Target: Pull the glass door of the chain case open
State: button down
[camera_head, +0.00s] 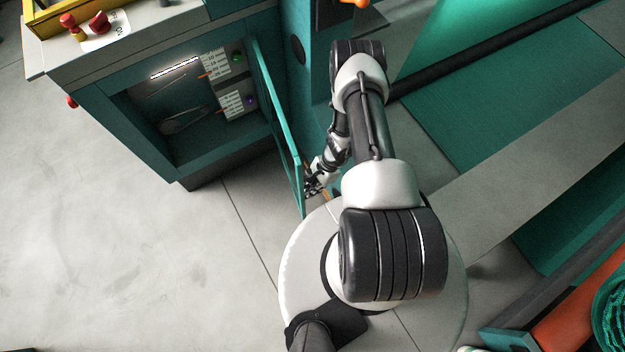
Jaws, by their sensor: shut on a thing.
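The chain case (135,125) is a teal cabinet under a grey top at the upper left. Its front is uncovered, and chains and labelled cards show inside. The glass door (277,112) has a teal frame, is hinged at the case's right side and stands swung well out, seen nearly edge-on. My gripper (312,187) is at the free, lower end of the door, shut on what looks like the door's handle. The handle itself is mostly hidden by the fingers and the door edge.
Red knobs (98,23) and a yellow frame (50,14) sit on the case top. A teal machine with a dark roller (480,57) stands to the right. An orange roll (585,310) with green netting is at lower right. The grey floor (130,250) in front of the case is clear.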

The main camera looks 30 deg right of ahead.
dwell(0.4)
jog(key=c, duration=1.7)
grip_release()
jog(key=shift+o, duration=0.2)
jog(key=v, duration=1.2)
